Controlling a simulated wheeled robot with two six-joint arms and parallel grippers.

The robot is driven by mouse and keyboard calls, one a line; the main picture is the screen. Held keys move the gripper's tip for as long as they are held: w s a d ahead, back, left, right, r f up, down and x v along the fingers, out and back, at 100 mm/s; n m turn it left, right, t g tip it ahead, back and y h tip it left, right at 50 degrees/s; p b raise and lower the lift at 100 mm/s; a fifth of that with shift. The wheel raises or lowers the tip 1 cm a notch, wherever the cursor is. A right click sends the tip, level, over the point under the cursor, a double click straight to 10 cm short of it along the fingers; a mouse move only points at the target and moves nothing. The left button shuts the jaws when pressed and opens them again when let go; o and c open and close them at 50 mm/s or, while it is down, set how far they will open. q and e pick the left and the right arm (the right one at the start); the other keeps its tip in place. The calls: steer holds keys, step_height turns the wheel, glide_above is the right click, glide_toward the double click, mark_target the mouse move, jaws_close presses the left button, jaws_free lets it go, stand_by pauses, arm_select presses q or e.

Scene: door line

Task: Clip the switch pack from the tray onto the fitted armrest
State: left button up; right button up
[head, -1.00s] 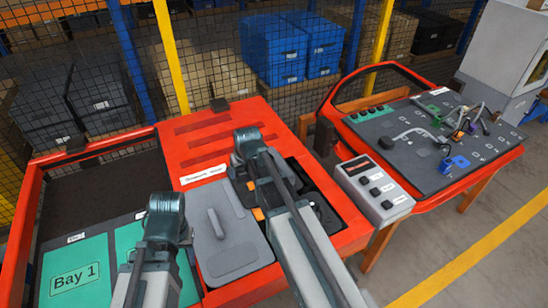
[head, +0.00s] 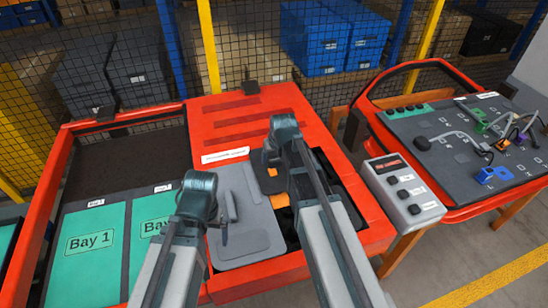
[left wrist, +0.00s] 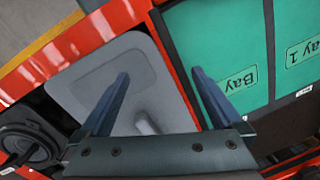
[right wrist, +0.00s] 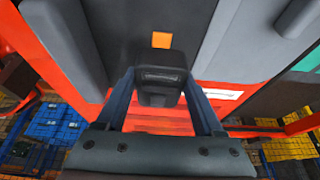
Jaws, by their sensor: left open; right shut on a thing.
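My right gripper (right wrist: 160,78) is shut on a small black block, the switch pack (right wrist: 162,84), which has a pale slot-like marking on its face. In the head view the pack (head: 270,180) shows below the right gripper, over the black tray (head: 350,208) in the red bench. I cannot tell whether it is clear of the tray floor.
Green Bay 1 (head: 92,245) and another green bay lie at left in the red bench. An orange patch (head: 279,200) shows in the tray. A grey control box (head: 402,190) and a red door (head: 470,212) with coloured connectors stand at right. A mesh fence runs behind.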

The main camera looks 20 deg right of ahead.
arm_select(q)
step_height(320, 180, down, 5)
steer(key=b, duration=0.4)
steer(key=shift+r, duration=0.1)
arm_select(e)
step_height(320, 180, down, 5)
steer(key=shift+r, duration=0.1)
steer(key=o, duration=0.7)
jaws_close()
steer(key=shift+f, duration=0.2)
